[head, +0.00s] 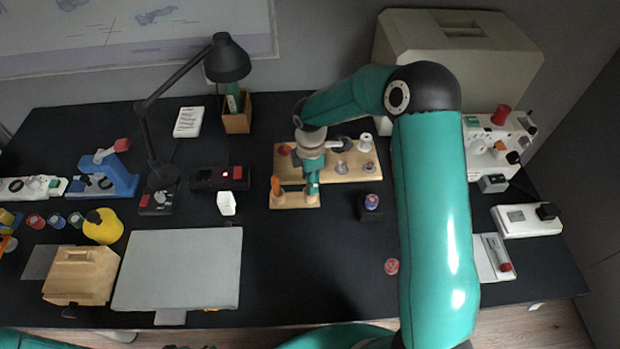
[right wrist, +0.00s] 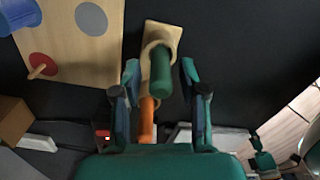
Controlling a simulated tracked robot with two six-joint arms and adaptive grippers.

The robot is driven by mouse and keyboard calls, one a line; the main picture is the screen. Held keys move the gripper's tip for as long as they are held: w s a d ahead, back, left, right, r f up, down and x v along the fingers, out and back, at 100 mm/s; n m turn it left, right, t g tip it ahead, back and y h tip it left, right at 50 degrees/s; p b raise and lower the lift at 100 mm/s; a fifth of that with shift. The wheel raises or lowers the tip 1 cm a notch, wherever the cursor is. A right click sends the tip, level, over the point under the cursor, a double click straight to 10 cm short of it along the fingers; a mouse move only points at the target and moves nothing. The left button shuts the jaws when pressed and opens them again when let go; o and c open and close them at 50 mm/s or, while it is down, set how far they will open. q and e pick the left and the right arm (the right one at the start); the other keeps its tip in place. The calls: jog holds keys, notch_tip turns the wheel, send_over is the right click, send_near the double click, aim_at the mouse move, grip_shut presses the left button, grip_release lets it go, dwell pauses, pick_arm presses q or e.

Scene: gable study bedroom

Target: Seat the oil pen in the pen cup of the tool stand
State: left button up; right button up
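The wooden tool stand (head: 296,203) is left of the table's middle, in front of the pegboard. An orange-handled tool (head: 276,185) stands at its left end; it also shows in the right wrist view (right wrist: 147,118). The green oil pen (right wrist: 160,75) is at the stand's round wooden pen cup (right wrist: 160,44), with its lower end inside the ring. How deep it sits is hidden. My right gripper (head: 312,186) points down over the stand. Its fingers (right wrist: 159,82) stand either side of the pen, with a visible gap on each side. My left gripper is not seen.
The wooden pegboard (head: 350,170) with several knobs lies just behind the stand. A small black block (head: 370,207) is to the right, a white cup (head: 226,203) to the left. A grey panel (head: 180,268) lies front left. The table directly in front of the stand is clear.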

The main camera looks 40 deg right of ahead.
jog(key=shift+r, duration=0.35)
notch_tip(320, 180, up, 12)
jog(key=b, duration=0.1)
jog(key=shift+f, duration=0.2)
dwell(0.5)
